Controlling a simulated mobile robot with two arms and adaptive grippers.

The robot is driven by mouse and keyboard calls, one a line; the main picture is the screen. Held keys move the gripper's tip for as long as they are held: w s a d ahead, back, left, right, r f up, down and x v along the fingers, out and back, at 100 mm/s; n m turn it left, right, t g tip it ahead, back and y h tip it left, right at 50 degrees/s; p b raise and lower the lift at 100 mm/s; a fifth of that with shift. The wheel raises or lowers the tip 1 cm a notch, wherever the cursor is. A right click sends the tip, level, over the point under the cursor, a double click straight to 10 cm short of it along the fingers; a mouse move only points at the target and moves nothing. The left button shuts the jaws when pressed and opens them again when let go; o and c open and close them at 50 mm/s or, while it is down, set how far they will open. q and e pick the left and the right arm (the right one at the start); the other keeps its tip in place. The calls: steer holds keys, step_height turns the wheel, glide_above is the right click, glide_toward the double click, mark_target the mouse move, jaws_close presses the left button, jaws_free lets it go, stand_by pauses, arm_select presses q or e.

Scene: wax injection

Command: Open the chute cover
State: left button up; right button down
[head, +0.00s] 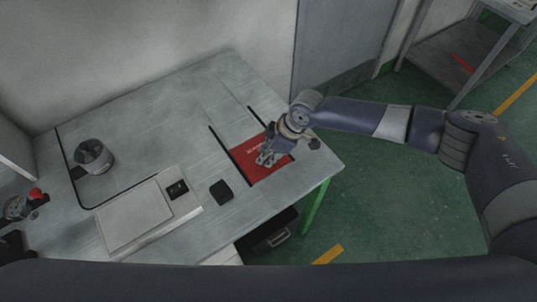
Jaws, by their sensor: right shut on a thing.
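The chute sits at the right part of the grey table. A red panel (259,174) with white lettering lies between two black slots there, and a bare grey plate (237,124) lies between the slots behind it. I cannot tell for sure which of these is the cover. My right gripper (266,159) reaches in from the right, low over the red panel. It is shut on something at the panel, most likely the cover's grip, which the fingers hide.
A round metal pot (94,157) stands at the left. A flat pale device (134,216) and a small black box (221,192) lie near the front. A dark case (271,235) sits below the table. The table's back middle is clear.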

steer(key=w+a+b, duration=0.2)
steer(key=w, duration=0.1)
steer(key=w+a+b, duration=0.2)
steer(key=w+b, duration=0.1)
steer(key=w+a+b, duration=0.1)
steer(key=w+b, duration=0.2)
steer(key=shift+a+f, duration=0.2)
steer(key=shift+a, duration=0.2)
steer(key=shift+w+a+r+b, duration=0.15)
steer(key=shift+w+a+b, duration=0.2)
steer(key=shift+w+b, duration=0.15)
steer(key=shift+r, duration=0.1)
steer(key=c, duration=1.4)
jaws_free()
steer(key=shift+s, duration=0.1)
steer(key=v, duration=1.2)
